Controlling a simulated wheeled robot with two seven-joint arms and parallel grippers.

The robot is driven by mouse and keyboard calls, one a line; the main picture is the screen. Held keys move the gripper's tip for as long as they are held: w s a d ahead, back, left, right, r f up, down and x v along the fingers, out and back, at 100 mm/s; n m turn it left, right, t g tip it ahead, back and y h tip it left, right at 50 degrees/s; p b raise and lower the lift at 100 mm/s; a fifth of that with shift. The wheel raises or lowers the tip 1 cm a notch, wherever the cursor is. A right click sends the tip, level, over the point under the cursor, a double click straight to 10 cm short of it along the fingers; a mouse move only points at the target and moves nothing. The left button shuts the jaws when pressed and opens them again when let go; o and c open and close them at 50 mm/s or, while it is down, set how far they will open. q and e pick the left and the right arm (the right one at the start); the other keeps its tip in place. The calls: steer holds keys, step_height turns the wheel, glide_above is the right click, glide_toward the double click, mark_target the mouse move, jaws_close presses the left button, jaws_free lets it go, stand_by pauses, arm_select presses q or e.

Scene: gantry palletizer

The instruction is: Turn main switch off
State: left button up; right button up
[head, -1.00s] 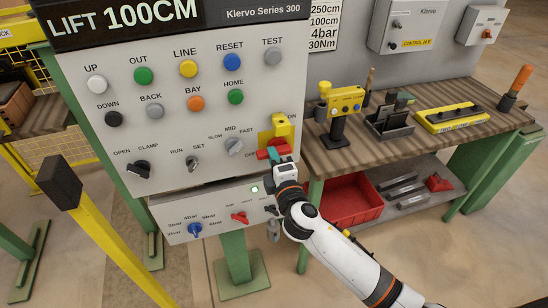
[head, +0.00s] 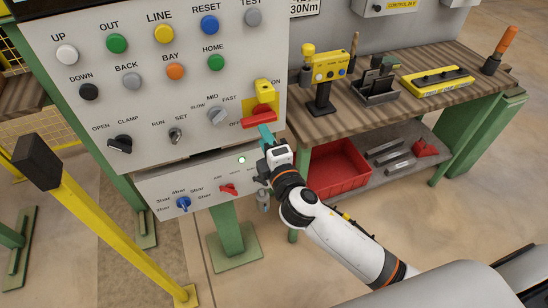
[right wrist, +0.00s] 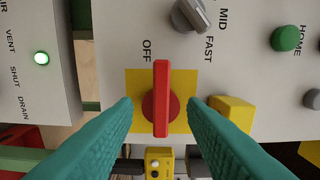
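The main switch is a red bar handle (head: 259,120) on a yellow plate (head: 247,107) at the panel's lower right. It lies about level in the head view, beside the OFF label. In the right wrist view, the red handle (right wrist: 162,85) stands lengthwise, its long end toward OFF. My right gripper (head: 266,135) is just below and right of the handle, its teal fingers pointing at it. In the right wrist view, the gripper (right wrist: 161,104) is open, with a fingertip on each side of the handle and gaps between. My left gripper is not in view.
A yellow block (head: 265,92) sticks out beside the handle. The speed knob (head: 217,116) is left of it. Below is a box with a blue knob (head: 183,203) and a red knob (head: 229,190). A workbench (head: 400,95) stands right; a yellow post (head: 105,220) stands left.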

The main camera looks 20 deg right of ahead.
steer(key=s+b, duration=0.1)
steer(key=s, duration=0.6)
steer(key=shift+d, duration=0.15)
steer(key=shift+f, duration=0.1)
step_height(320, 180, down, 22)
steer(key=d+m+g, duration=0.3)
steer(key=g, duration=0.2)
steer(key=s+d+f+m+g, duration=0.2)
steer(key=s+f, duration=0.2)
steer(key=f, duration=0.5)
steer(key=s+d+f+m+g, duration=0.1)
steer(key=s+f+m+g, duration=0.2)
steer(key=f, duration=0.5)
steer(key=s+f+m+g, duration=0.2)
steer(key=s+f, duration=0.4)
steer(key=s, duration=0.4)
steer(key=s+d+f+m+g, duration=0.1)
steer(key=s+f+m+g, duration=0.1)
steer(key=s+f, duration=0.4)
steer(key=s+d+f+m+g, duration=0.1)
steer(key=s+f+m+g, duration=0.2)
steer(key=s, duration=1.3)
step_height(320, 180, down, 4)
steer(key=shift+d+r+m+h, duration=0.15)
steer(key=shift+m+h, duration=0.15)
steer(key=shift+m, duration=0.3)
